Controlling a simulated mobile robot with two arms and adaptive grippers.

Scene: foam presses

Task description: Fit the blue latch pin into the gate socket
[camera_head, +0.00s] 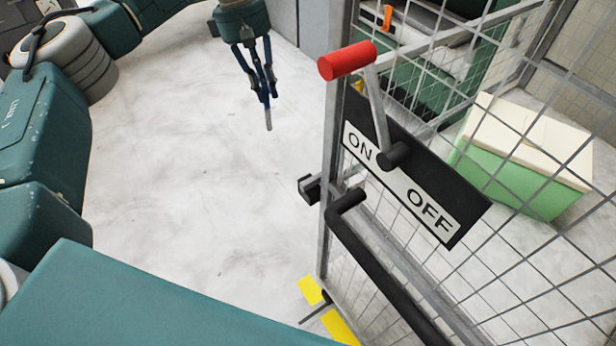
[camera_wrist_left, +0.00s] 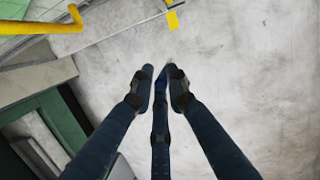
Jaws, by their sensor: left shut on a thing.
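My left gripper (camera_head: 266,92) hangs at the top centre of the head view, pointing down above the pale floor. Its fingers are shut on the latch pin (camera_head: 268,118), whose thin grey end points down below the fingertips. In the left wrist view a small blue part of the pin (camera_wrist_left: 161,86) shows between the fingertips; the rest is hidden. The mesh gate (camera_head: 327,240) stands to the right, apart from the pin. A small dark block with a grey bracket (camera_head: 308,188) sits at the gate post; I cannot tell whether it is the socket. My right gripper is out of view.
A red-ended lever (camera_head: 347,60) and an ON/OFF plate (camera_head: 465,212) are on the gate. A black handle bar (camera_head: 385,270) runs along it. A green bin with cream contents (camera_head: 515,190) stands behind the mesh. Yellow floor marks (camera_head: 338,326) lie below. Floor left of the gate is clear.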

